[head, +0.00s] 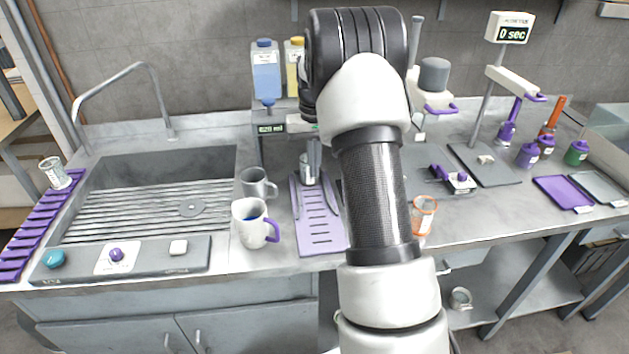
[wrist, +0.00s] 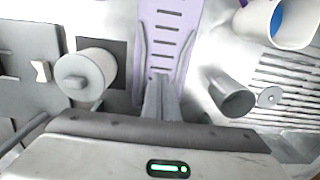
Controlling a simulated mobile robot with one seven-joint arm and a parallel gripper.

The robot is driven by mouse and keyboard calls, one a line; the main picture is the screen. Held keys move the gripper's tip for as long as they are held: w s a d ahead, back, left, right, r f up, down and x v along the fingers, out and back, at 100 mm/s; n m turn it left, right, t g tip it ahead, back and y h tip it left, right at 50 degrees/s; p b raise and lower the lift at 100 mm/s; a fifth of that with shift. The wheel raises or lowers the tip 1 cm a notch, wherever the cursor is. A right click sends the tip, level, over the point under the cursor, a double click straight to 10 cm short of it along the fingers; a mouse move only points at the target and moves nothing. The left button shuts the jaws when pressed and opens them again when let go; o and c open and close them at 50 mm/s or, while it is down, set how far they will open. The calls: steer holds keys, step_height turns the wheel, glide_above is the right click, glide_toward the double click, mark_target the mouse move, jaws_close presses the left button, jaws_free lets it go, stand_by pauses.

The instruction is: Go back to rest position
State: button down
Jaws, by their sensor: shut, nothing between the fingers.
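My arm rises in the middle of the head view and bends over at the top, hiding part of the bench behind it. My gripper (wrist: 160,98) shows in the wrist view with its narrow grey fingers together and nothing between them. The fingers point down over the end of a slotted purple tray (wrist: 168,30). This purple tray (head: 318,225) lies on the bench in the head view. In that view the gripper is mostly hidden behind the arm and hard to make out.
A white mug (head: 248,222) with blue inside and a grey mug (head: 257,184) stand left of the tray, by the sink (head: 225,165). An orange-rimmed glass (head: 423,215) stands right of my arm. Dispenser bottles (head: 266,75) stand behind. A stand with a display (head: 508,28) rises at right.

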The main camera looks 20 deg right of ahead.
steer(key=shift+r, duration=1.9)
